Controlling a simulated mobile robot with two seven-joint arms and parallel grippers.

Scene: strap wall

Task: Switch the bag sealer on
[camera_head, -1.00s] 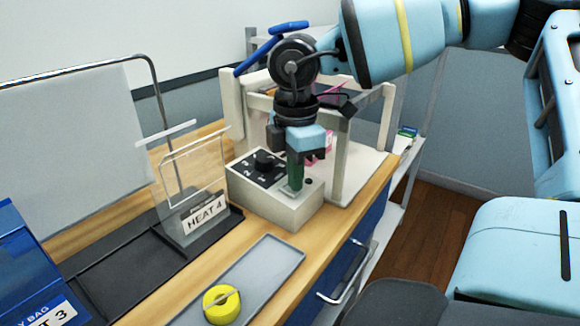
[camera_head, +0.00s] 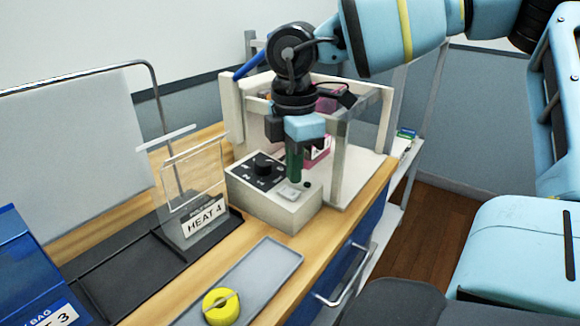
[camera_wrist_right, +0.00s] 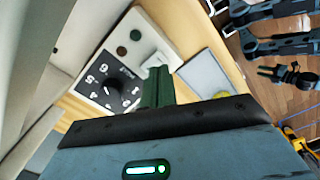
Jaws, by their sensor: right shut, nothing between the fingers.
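The bag sealer's off-white control box (camera_head: 275,208) sits on the wooden counter, with a black numbered dial (camera_head: 264,163) on top. A pale rocker switch (camera_head: 291,192) is right of the dial. It also shows in the wrist view (camera_wrist_right: 156,62); which way it is set I cannot tell. My right gripper (camera_head: 295,179) is shut and empty, its dark green fingers pointing down just above the switch. In the wrist view the fingers (camera_wrist_right: 158,86) partly cover the box beside the switch. My left gripper is not in view.
A white frame (camera_head: 232,112) with clear panels stands behind the box. A clear stand with a "HEAT 4" card (camera_head: 204,216) is to its left. A grey tray (camera_head: 270,268) holding a yellow roll (camera_head: 221,306) lies in front. A blue box (camera_head: 30,265) is far left.

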